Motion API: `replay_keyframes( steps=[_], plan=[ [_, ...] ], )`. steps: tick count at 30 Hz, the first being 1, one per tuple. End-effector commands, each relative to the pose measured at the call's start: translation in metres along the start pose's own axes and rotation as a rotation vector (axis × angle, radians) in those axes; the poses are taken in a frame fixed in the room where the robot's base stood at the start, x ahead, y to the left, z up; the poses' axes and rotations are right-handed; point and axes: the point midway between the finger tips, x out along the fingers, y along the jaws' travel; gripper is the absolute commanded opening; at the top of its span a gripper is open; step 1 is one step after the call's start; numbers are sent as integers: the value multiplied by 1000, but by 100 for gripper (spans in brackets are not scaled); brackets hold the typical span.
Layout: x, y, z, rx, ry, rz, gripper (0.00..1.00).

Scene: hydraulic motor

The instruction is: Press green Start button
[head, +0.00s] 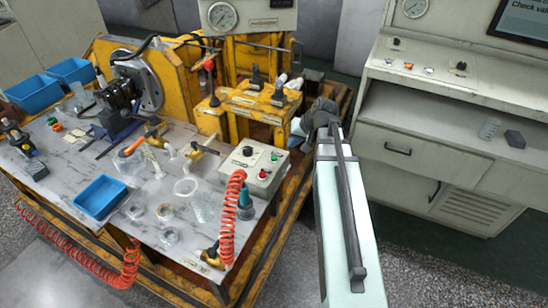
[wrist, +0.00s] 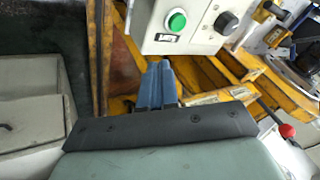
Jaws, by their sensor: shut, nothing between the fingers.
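The green button (head: 275,156) sits on a grey control box (head: 240,178) at the table's right end, with a black knob and a red button. In the wrist view the green button (wrist: 177,20) is at the top, above a small label, with the black knob to its right. My gripper (head: 300,127) is beside the yellow frame, behind and to the right of the box. In the wrist view its blue-grey fingers (wrist: 161,68) are shut together and empty. The fingertips appear below the box's edge in the picture, apart from the button.
A coiled red hose (head: 232,215) hangs in front of the box. The yellow frame (head: 265,100) with levers stands behind it; a red-knobbed lever (wrist: 287,130) shows at the right in the wrist view. A grey cabinet (head: 440,160) stands to the right across a floor gap.

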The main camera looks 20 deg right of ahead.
Motion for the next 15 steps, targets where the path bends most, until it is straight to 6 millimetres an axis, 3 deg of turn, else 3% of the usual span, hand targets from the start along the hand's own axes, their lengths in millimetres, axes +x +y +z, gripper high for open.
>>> replay_keyframes(
  steps=[4, 10, 15],
  plan=[
    [-18, -33, -21, -65, 23, -126, 0],
    [-23, -66, -20, -180, 18, -302, 0],
    [-26, -74, -16, -282, 20, -349, 0]
  ],
)
